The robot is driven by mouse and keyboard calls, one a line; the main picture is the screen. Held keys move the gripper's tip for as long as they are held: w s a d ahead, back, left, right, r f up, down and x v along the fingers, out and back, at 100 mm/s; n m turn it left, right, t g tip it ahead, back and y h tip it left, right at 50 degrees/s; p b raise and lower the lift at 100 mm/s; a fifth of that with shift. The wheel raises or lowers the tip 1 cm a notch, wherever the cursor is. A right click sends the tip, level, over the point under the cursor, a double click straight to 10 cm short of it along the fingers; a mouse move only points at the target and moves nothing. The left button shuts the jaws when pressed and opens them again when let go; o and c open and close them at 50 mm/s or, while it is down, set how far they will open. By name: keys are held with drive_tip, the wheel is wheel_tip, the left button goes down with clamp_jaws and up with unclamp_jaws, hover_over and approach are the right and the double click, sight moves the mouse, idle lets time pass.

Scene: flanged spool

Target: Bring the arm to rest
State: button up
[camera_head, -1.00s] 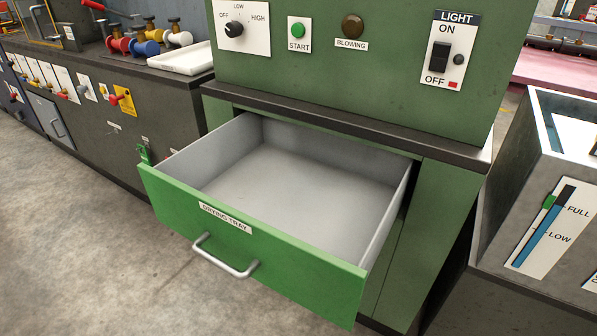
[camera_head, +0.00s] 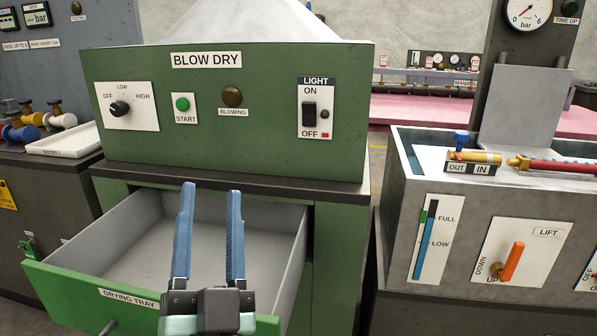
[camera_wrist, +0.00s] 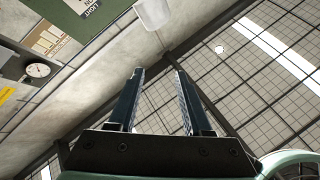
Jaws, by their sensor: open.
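My gripper (camera_head: 208,235) is in the lower middle of the head view, its two blue fingers pointing up and apart with nothing between them. It shows in front of the open drying tray drawer (camera_head: 145,243) of the green blow dry machine (camera_head: 270,141). In the wrist view my gripper (camera_wrist: 160,98) is also open and empty, facing the ceiling grid and upper wall. The drawer is pulled out and its visible inside is bare. My gripper hides part of the drawer.
A grey tank unit (camera_head: 400,230) with a lift lever (camera_head: 512,262) stands at the right. A white tray (camera_head: 66,140) and several coloured valves (camera_head: 30,124) are at the left. A pink-topped bench (camera_head: 405,112) is behind.

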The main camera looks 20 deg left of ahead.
drive_tip(key=s+d+r+t+h, duration=0.2)
drive_tip(key=d+r+t+h, duration=0.4)
drive_tip(key=d+r+h, duration=1.25)
drive_tip(key=d+r+y+p, duration=0.2)
drive_tip(key=r+p, duration=1.3)
drive_tip(key=r, duration=0.1)
drive_tip(key=d+r+y+p, duration=0.2)
drive_tip(key=r+y+p, duration=0.1)
drive_tip(key=r+p, duration=1.3)
drive_tip(key=shift+w+d+r, duration=0.35)
drive_tip(key=shift+w+r, duration=0.1)
drive_tip(key=shift+r, duration=0.15)
